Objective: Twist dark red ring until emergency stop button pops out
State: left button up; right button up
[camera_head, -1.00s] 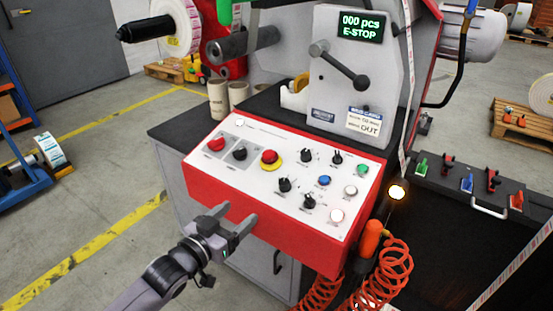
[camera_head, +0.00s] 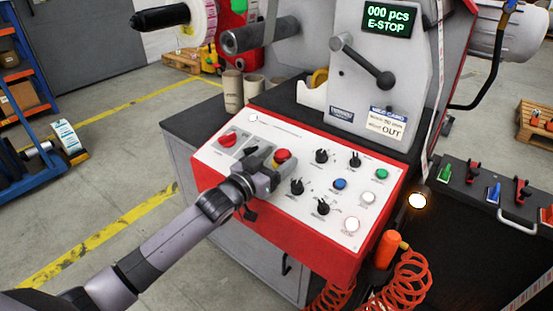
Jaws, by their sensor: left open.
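The red emergency stop button (camera_head: 282,156) is on the white-topped control panel (camera_head: 320,180), left of the panel's middle. Its cap shows; its collar and lower side are mostly hidden by my left gripper. My left gripper (camera_head: 268,160) is open, with its fingers close over the panel at the button's near left side. I cannot tell whether a fingertip touches the button. The display (camera_head: 388,18) reads "000 pcs E-STOP". My right gripper is not in view.
Several black knobs (camera_head: 321,156), a blue button (camera_head: 340,184), a green button (camera_head: 381,174) and lit white buttons (camera_head: 351,224) are to the right. A crank handle (camera_head: 362,62) is behind the panel.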

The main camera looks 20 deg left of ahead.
pick_arm(q)
jog(key=shift+w, duration=0.15)
jog(key=c, duration=1)
jog(key=shift+w+r+m+g+h, duration=0.1)
jog(key=shift+r+m+g+h, duration=0.1)
jog(key=shift+m+g+h, duration=0.95)
jog(key=shift+a+f+m+g+h, duration=0.1)
jog(key=shift+m+g+h, duration=0.55)
jog(key=shift+m+h, duration=0.85)
jog(key=o, duration=1)
jog(key=shift+a, duration=0.1)
